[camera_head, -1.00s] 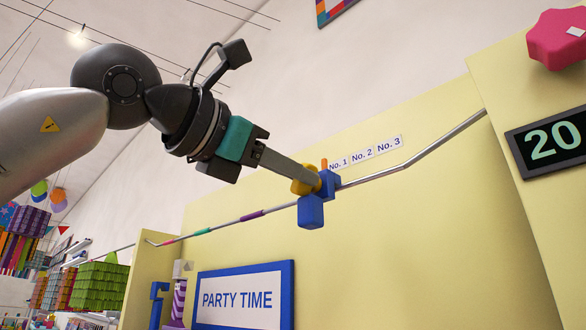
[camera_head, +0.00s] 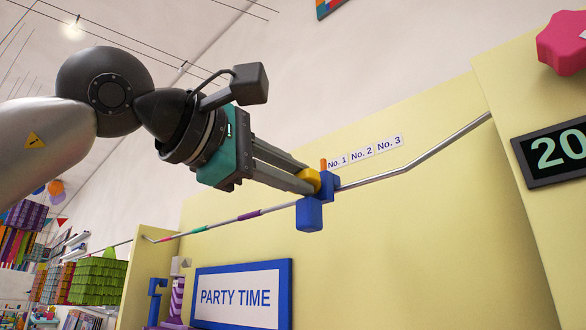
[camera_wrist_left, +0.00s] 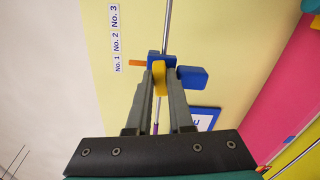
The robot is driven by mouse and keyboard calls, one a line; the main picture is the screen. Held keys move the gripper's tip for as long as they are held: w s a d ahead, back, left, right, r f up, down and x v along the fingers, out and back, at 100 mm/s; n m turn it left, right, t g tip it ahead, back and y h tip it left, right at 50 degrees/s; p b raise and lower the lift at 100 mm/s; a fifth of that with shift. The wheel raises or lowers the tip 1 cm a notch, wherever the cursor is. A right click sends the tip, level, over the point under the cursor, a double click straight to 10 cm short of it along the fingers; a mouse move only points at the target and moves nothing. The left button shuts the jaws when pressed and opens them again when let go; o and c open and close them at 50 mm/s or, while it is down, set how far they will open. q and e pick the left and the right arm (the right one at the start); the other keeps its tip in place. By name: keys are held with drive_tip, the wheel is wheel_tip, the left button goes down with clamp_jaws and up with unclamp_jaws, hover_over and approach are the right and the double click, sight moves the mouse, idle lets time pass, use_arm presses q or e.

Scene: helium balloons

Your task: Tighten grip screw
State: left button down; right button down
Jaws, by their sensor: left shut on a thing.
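The yellow grip screw (camera_head: 311,177) sits on the left side of a blue clamp block (camera_head: 310,214). The block is on a thin metal rail (camera_head: 430,155). My left gripper (camera_head: 308,182) is shut on the yellow screw, with one finger on each side of it. In the left wrist view the screw (camera_wrist_left: 160,79) shows between the fingertips, with the blue block (camera_wrist_left: 192,78) just beyond. An orange pointer (camera_head: 323,163) sticks up from the block beside the No. 1 label (camera_head: 337,162). My right gripper is not in view.
A yellow panel (camera_head: 400,240) stands behind the rail, with labels No. 2 and No. 3. A dark display (camera_head: 556,152) reading 20 and a pink knob (camera_head: 562,42) are at the right. A PARTY TIME sign (camera_head: 241,294) hangs below.

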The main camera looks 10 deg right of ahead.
use_arm(q)
drive_tip(key=shift+m, duration=0.9)
drive_tip(key=c, duration=0.8)
unclamp_jaws()
drive_tip(key=shift+f, duration=0.1)
drive_tip(key=shift+f, duration=0.1)
